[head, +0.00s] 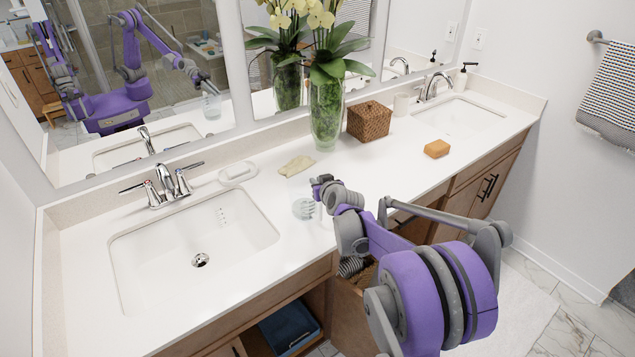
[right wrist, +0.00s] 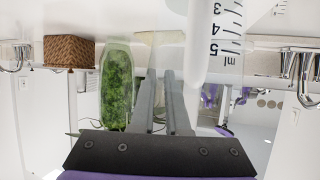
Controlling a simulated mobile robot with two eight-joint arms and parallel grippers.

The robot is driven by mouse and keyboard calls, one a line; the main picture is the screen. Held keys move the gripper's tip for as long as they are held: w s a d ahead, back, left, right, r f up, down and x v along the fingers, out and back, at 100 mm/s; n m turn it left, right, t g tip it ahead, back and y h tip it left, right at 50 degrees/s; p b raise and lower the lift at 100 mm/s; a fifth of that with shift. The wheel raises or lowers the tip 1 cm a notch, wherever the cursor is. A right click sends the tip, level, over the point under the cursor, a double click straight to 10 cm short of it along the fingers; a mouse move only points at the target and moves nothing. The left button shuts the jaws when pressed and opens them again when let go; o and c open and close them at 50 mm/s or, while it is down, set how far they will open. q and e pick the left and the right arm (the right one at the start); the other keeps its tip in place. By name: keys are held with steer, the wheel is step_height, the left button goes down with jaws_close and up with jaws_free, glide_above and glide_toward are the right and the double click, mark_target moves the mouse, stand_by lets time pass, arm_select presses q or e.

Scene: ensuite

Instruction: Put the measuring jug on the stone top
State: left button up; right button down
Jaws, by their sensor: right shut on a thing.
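The measuring jug (head: 303,208) is clear and small in the head view, at the front of the stone top (head: 270,180), right of the left basin. Its side with black ml marks (right wrist: 228,38) shows large in the right wrist view. My right gripper (head: 317,193) reaches in from the right and is shut on the jug. Its two grey fingers (right wrist: 165,102) are close together beside the jug in the wrist view. The jug looks upright; I cannot tell whether its base touches the top. My left gripper is not directly in view.
A glass vase of flowers (head: 327,115), wicker box (head: 369,121), folded cloth (head: 296,165), soap dish (head: 238,173) and orange sponge (head: 437,149) stand around the jug. The left basin (head: 190,250) and right basin (head: 460,115) are empty. A mirror (head: 200,70) reflects my arm.

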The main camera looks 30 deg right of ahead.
steer(key=c, duration=1.3)
jaws_free()
steer(key=shift+f, duration=0.15)
steer(key=o, duration=0.4)
steer(key=v, duration=1.2)
steer(key=s+a+f+n+g+y, duration=0.2)
steer(key=s+a+f+g+y, duration=0.15)
steer(key=s+a, duration=1)
steer(key=s+a+f+g, duration=0.2)
steer(key=s+a+f, duration=0.1)
steer(key=s, duration=0.3)
steer(key=s+a+f+g, duration=0.2)
steer(key=s+a+f, duration=0.1)
steer(key=s, duration=0.3)
steer(key=shift+s+a+f+n, duration=0.4)
steer(key=shift+f, duration=0.05)
